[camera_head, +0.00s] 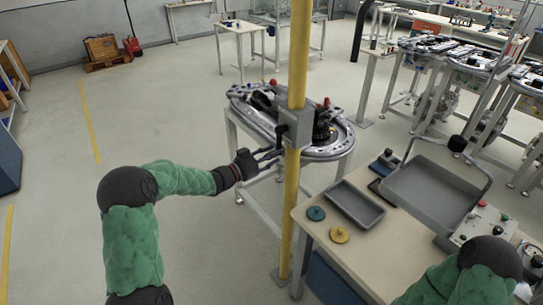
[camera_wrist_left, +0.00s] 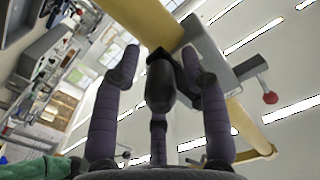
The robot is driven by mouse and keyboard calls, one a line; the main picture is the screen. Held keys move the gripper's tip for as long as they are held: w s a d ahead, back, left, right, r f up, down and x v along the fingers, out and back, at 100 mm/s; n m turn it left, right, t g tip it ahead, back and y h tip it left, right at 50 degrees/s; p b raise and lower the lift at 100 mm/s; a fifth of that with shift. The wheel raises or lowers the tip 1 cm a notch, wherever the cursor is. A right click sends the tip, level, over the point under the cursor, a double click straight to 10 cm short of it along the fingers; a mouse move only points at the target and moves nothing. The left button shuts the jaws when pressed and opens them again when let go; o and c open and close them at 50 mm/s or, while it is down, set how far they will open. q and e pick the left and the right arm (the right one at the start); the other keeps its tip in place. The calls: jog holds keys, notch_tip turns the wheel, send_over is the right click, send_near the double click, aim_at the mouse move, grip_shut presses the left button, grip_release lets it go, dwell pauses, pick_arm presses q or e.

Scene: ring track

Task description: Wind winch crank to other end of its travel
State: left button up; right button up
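The winch (camera_head: 296,128) is a grey box on a tall yellow post (camera_head: 299,60); the box also shows in the left wrist view (camera_wrist_left: 208,45). A short lever with a red knob (camera_wrist_left: 269,97) sticks out from the box there. A dark handle (camera_wrist_left: 160,85), seemingly the crank's grip, shows between my left gripper's fingers. My left gripper (camera_head: 272,155) reaches the winch from the left. Its purple-grey fingers (camera_wrist_left: 158,66) stand on either side of the handle, with gaps visible, so it is open. My right gripper is not in view.
A ring track (camera_head: 335,150) on a metal-legged table stands behind the post. At front right, a bench (camera_head: 322,228) carries a small grey tray (camera_head: 355,205), a larger grey tray (camera_head: 430,200) and teal and yellow discs (camera_head: 339,235). The floor at left is mostly clear.

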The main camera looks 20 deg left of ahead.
pick_arm(q)
grip_shut()
jog(key=shift+s, duration=0.1)
jog(key=shift+s+d+r+n+p, duration=0.1)
jog(key=shift+s+d+n+p, duration=0.25)
jog(key=shift+n+p, duration=0.45)
jog(key=s+d+r+n+p, duration=0.4)
jog(key=r+n+p, duration=0.5)
jog(key=n+p, duration=0.6)
jog(key=shift+s+d+n+p, duration=0.35)
jog(key=shift+d+p, duration=0.5)
jog(key=shift+d, duration=0.35)
jog(key=shift+w+r, duration=0.1)
jog(key=shift+r, duration=0.1)
